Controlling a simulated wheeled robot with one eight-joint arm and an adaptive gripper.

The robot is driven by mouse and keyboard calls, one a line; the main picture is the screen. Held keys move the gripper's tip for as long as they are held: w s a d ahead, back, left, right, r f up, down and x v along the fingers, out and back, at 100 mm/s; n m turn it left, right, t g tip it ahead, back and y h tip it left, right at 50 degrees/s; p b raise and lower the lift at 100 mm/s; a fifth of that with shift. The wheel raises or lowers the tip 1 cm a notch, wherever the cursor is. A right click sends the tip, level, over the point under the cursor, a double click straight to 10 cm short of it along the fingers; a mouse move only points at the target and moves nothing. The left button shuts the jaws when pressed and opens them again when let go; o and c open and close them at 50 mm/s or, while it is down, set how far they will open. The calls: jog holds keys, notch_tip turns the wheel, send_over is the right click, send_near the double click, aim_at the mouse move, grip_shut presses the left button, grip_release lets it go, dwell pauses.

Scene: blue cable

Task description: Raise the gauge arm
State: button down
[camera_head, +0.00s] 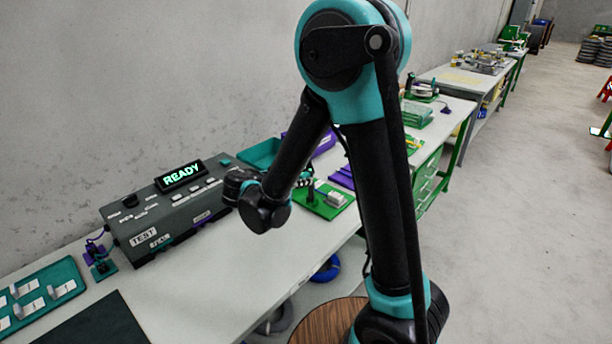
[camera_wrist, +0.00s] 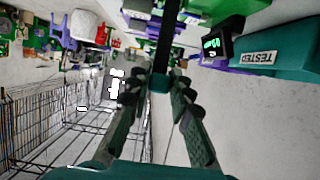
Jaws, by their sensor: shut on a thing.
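In the wrist view, a dark bar with a teal end, which looks like the gauge arm (camera_wrist: 167,38), runs down from the top edge to between my fingertips. My gripper (camera_wrist: 158,82) is shut on its teal end, with one finger on each side. In the head view, my gripper (camera_head: 306,181) shows small and partly covered by my own arm, above a green plate (camera_head: 322,206) with a pale block on it. The gauge arm cannot be made out in the head view.
A grey test box (camera_head: 165,222) with a lit READY display (camera_head: 181,176) stands on the bench left of my gripper. Teal and purple bins (camera_head: 259,153) stand behind. A teal tray (camera_head: 45,297) lies at the front left.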

jog(key=shift+s+a+f, duration=0.3)
dwell(0.4)
jog(key=c, duration=1.4)
grip_release()
jog(key=shift+o, duration=0.2)
jog(key=v, duration=1.2)
jog(key=shift+d, duration=0.1)
